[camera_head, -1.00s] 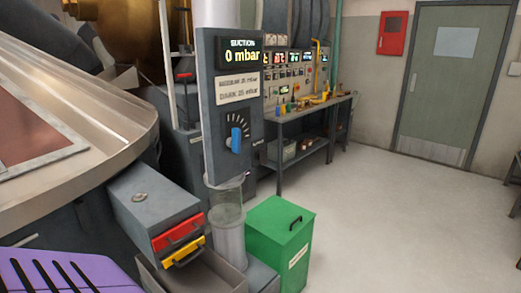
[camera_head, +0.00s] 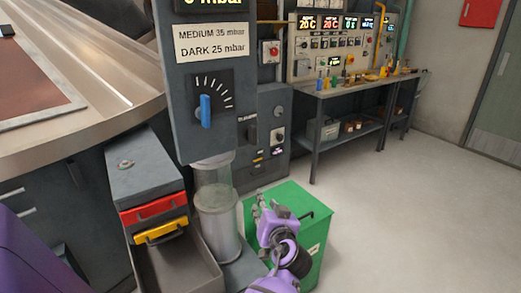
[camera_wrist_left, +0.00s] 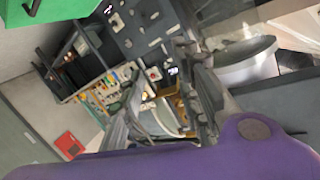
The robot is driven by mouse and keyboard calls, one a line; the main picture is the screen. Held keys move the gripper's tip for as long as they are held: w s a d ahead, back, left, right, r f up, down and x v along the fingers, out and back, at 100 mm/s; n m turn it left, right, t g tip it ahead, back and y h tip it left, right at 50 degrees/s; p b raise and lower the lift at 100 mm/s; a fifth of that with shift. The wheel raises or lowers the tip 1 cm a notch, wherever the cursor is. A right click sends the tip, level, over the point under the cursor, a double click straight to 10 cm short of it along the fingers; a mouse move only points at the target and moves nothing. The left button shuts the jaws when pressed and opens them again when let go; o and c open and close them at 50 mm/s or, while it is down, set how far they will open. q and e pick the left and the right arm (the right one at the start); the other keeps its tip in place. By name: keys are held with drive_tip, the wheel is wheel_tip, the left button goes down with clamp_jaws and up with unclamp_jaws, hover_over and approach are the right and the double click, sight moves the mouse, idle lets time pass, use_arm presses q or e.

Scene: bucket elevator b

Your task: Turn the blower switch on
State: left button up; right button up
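My left gripper (camera_head: 264,208) is in front of the green bin, right of the clear cylinder. It is empty, and its two fingers stand apart in the left wrist view (camera_wrist_left: 156,82). Behind it a grey cabinet (camera_head: 266,112) carries several controls: a dark handle (camera_head: 251,133), a knob on a light plate (camera_head: 278,135) and, above, a red knob on a light plate (camera_head: 270,51). I cannot read which is the blower switch. A blue-pointer dial (camera_head: 206,110) is on the nearer suction column. My right gripper is not in view.
The green bin (camera_head: 318,235) stands just beyond my gripper. The clear cylinder (camera_head: 217,215) and a grey box with red and yellow drawers (camera_head: 150,175) are to the left. A workbench (camera_head: 345,90) stands behind. The floor on the right is clear.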

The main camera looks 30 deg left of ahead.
use_arm(q)
drive_tip(key=w+r+n+g+y+b, duration=0.1)
drive_tip(key=w+r+n+g+y, duration=0.2)
drive_tip(key=r, duration=0.6)
drive_tip(key=n+y, duration=0.2)
drive_tip(key=n, duration=0.3)
approach(255, 135)
drive_tip(key=x, duration=0.3)
drive_tip(key=shift+g, duration=0.4)
drive_tip(key=p+x, duration=0.1)
drive_tip(key=x, duration=0.4)
drive_tip(key=shift+w+a+r, duration=0.15)
drive_tip(key=shift+w+a, duration=0.3)
drive_tip(key=shift+a, duration=0.2)
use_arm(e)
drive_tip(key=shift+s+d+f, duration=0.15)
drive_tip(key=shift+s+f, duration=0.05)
use_arm(q)
drive_tip(key=shift+c, duration=0.3)
clamp_jaws()
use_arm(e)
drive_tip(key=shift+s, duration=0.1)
